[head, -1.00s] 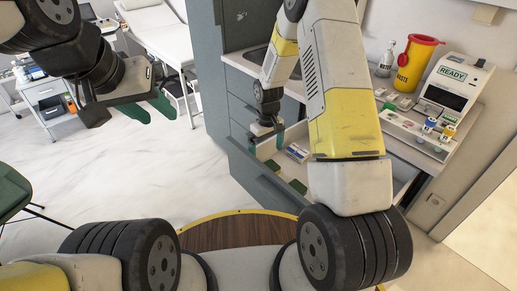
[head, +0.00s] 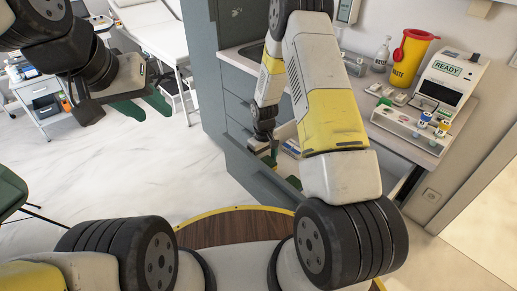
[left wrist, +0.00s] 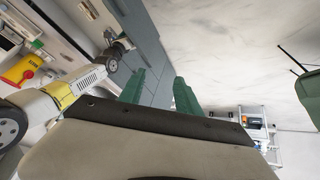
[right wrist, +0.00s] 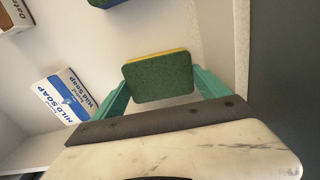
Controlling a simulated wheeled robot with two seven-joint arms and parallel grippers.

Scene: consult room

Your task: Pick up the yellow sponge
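The yellow sponge (right wrist: 160,78), with a green scouring face toward the camera and a thin yellow edge, shows in the right wrist view. My right gripper (right wrist: 162,85) is open, with one teal finger on each side of the sponge; whether the fingers touch it I cannot tell. In the head view my right gripper (head: 268,158) is down in the open drawer (head: 262,190), and the arm hides much of it. My left gripper (head: 143,108) is open and empty over the floor at the upper left; its green fingers show apart in the left wrist view (left wrist: 160,92).
A second green-faced sponge (right wrist: 105,3) and a Mild Soap box (right wrist: 65,97) lie in the drawer. On the counter stand a yellow waste bin (head: 411,58), a bottle (head: 381,55) and an analyser marked READY (head: 447,82).

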